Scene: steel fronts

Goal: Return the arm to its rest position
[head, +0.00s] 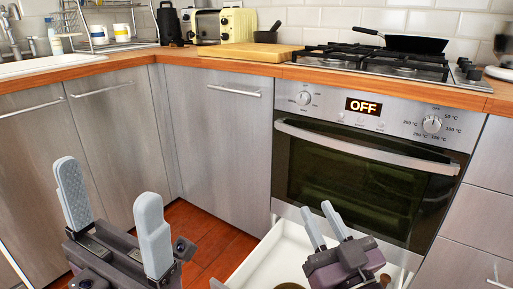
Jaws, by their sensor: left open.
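My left gripper (110,187) is at the lower left, in front of the steel cabinet doors. Its two grey fingers point up and stand wide apart with nothing between them. My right gripper (317,208) is lower right of centre, in front of the oven and over the open drawer. Its two fingers point up and to the left, with a narrow empty gap between them. Neither gripper appears to touch anything.
A white drawer (272,262) stands open below the oven (365,185); a brownish round thing shows at the bottom edge. The wooden counter (120,62) holds a cutting board (250,52), a toaster (238,25) and a hob (375,62) with a black pan (415,44).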

